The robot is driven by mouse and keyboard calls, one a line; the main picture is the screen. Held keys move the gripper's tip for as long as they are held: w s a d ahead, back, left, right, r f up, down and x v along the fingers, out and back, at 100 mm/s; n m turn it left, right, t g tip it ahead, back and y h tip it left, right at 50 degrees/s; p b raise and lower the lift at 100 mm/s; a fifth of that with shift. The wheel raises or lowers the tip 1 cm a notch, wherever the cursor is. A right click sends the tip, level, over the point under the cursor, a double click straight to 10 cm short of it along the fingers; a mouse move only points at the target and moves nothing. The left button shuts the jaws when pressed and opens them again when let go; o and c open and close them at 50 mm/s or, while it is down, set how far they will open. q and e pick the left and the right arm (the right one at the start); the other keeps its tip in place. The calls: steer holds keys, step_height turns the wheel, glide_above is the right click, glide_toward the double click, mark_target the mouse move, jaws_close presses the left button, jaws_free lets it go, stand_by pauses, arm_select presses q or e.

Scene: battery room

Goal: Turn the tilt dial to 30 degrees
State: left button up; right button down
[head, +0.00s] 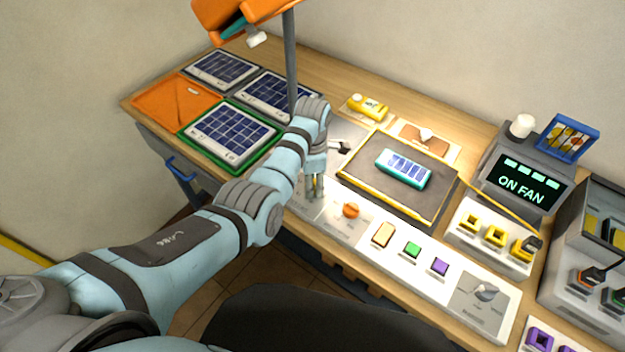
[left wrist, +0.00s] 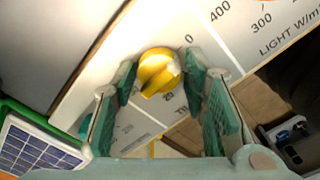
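The tilt dial is a yellow round knob (left wrist: 158,72) with a raised ridge, on a white panel in the left wrist view. A printed scale shows beside it, with a partly covered 20 and part of a label starting "TI". I cannot read the exact angle it points to. My left gripper (head: 315,190) reaches down to the panel in the head view and largely hides the dial there. In the left wrist view its two green-padded fingers (left wrist: 161,82) stand apart on either side of the knob; contact is not clear. My right gripper is not in view.
An orange knob (head: 350,210) sits close to the right of my left gripper. Several coloured buttons, including a green one (head: 412,250), follow along the panel. A dark tray (head: 425,208) lies behind. A lamp post (head: 291,70) stands behind the arm.

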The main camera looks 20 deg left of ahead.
arm_select(q)
steer(key=c, duration=0.6)
steer(key=shift+c, duration=0.2)
